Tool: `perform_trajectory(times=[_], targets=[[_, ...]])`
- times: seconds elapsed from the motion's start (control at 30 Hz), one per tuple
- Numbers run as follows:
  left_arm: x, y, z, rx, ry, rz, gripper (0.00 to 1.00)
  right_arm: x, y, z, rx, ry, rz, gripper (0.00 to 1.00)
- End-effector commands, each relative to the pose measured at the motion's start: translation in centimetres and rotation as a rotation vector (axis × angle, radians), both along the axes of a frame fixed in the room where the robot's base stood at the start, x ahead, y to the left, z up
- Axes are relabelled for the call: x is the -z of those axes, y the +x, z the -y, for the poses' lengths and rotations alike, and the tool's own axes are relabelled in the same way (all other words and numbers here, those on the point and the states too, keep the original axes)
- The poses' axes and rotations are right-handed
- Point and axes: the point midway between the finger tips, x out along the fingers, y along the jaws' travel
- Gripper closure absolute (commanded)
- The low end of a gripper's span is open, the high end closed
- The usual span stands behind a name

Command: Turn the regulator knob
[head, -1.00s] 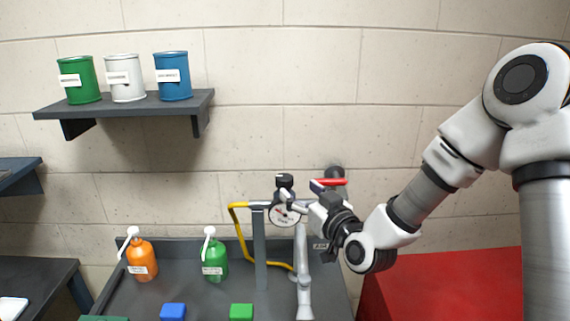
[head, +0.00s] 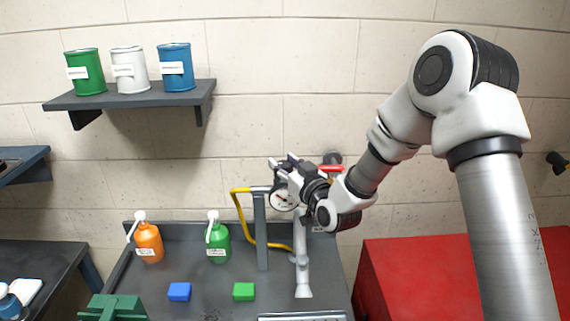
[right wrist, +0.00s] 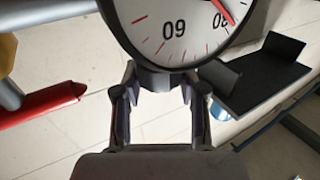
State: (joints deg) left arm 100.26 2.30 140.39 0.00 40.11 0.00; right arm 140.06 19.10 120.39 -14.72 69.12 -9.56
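The round gauge (head: 282,199) of the regulator stands on the bench stand; its white face with red needle fills the top of the right wrist view (right wrist: 178,25), numbers upside down. A dark part, apparently the regulator knob (right wrist: 162,80), sits at the gauge's rim. My right gripper (head: 283,163) is at the top of the gauge and hides the knob in the head view. In the right wrist view its two fingers (right wrist: 161,92) are apart, one on each side of the knob; whether they press on it is unclear. My left gripper is out of view.
A red-handled valve (head: 331,168) and yellow hose (head: 241,215) are close by. Green (head: 218,240) and orange (head: 149,243) bottles, blue (head: 180,291) and green (head: 244,291) blocks are on the bench. A wall shelf (head: 130,100) holds three cans. A red cabinet (head: 430,280) stands right.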

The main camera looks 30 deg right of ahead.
Motion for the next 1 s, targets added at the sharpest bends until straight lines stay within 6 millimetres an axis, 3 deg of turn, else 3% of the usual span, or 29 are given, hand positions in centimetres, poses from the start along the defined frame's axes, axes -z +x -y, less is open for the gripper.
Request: perform_trajectory(times=[0.37, 0.67, 0.7, 0.77, 1.0], targets=[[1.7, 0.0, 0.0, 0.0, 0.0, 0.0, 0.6, 0.4, 0.1, -0.1, 0.12, -0.002, -0.004, 0.94], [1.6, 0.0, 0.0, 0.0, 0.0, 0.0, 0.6, 0.2, 0.0, 0.1, 0.141, 0.001, -0.006, 0.94], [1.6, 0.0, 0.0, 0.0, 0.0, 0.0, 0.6, 0.2, 0.0, 0.1, 0.141, 0.001, -0.006, 0.52], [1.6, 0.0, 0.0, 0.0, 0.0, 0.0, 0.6, 0.2, 0.0, 0.1, 0.141, 0.001, -0.005, 0.33], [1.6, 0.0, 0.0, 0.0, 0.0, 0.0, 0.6, 0.1, 0.0, 0.1, 0.141, 0.001, -0.004, 0.33]])
